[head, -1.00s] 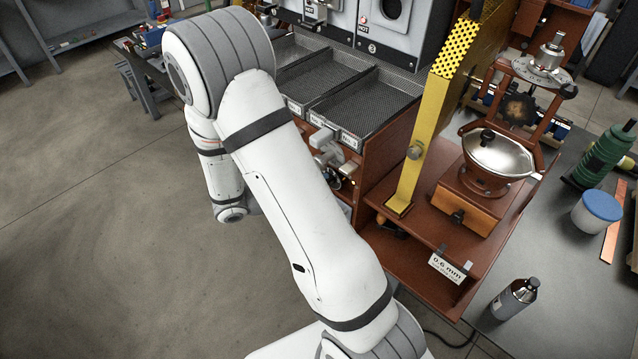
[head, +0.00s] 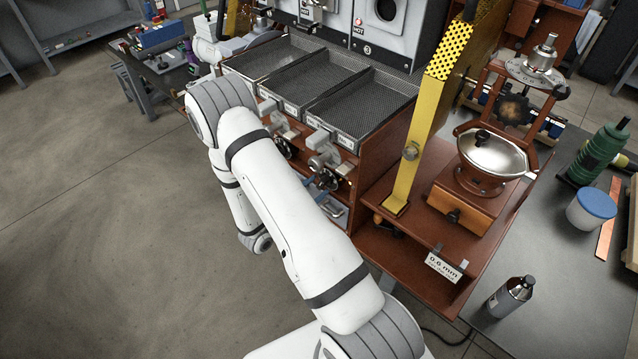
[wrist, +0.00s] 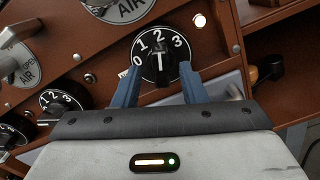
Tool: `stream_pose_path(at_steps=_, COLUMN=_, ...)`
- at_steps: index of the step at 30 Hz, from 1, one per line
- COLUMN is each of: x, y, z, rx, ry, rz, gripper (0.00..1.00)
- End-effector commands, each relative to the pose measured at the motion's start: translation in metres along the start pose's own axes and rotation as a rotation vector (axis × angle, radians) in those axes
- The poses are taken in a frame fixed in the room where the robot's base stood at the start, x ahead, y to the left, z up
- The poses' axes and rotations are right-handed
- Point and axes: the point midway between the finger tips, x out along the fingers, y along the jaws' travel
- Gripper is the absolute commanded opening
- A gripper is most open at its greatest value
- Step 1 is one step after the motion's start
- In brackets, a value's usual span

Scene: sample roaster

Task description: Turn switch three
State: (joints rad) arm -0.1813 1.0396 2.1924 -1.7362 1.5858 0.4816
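A black rotary switch (wrist: 160,55) with white numerals 0 to 3 faces me on the brown panel in the wrist view. Its pale pointer bar stands roughly upright, below the 2. My gripper (wrist: 160,72) is open, with one blue finger at each lower side of this switch. I cannot tell whether the fingers touch it. A similar switch (wrist: 62,103) sits lower left, partly hidden by my gripper. A small tag left of the near switch is mostly covered, so its number is unreadable.
A lit white lamp (wrist: 199,20) is above right of the near switch. Round AIR dials (wrist: 120,8) sit at upper left. Mesh trays (head: 362,100) and the yellow upright (head: 425,130) stand right of my arm in the head view. The floor at left is clear.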

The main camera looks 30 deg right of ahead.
Motion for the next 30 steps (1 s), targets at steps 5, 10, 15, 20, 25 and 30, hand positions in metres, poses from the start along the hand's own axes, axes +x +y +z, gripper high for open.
stream_pose_path(at_steps=5, x=0.012, y=0.000, z=0.001, rx=0.000, ry=0.000, rz=-0.001, gripper=0.38)
stream_pose_path(at_steps=10, x=0.013, y=0.000, z=0.000, rx=0.000, ry=0.000, rz=0.000, gripper=0.38)
stream_pose_path(at_steps=15, x=0.013, y=0.000, z=0.000, rx=0.000, ry=0.000, rz=0.000, gripper=0.32)
stream_pose_path(at_steps=20, x=0.012, y=0.000, z=0.000, rx=0.000, ry=0.000, rz=0.000, gripper=0.19)
stream_pose_path(at_steps=25, x=0.012, y=0.001, z=0.000, rx=0.001, ry=0.000, rz=0.001, gripper=0.05)
stream_pose_path(at_steps=30, x=0.019, y=-0.002, z=0.001, rx=0.001, ry=-0.001, rz=-0.001, gripper=0.00)
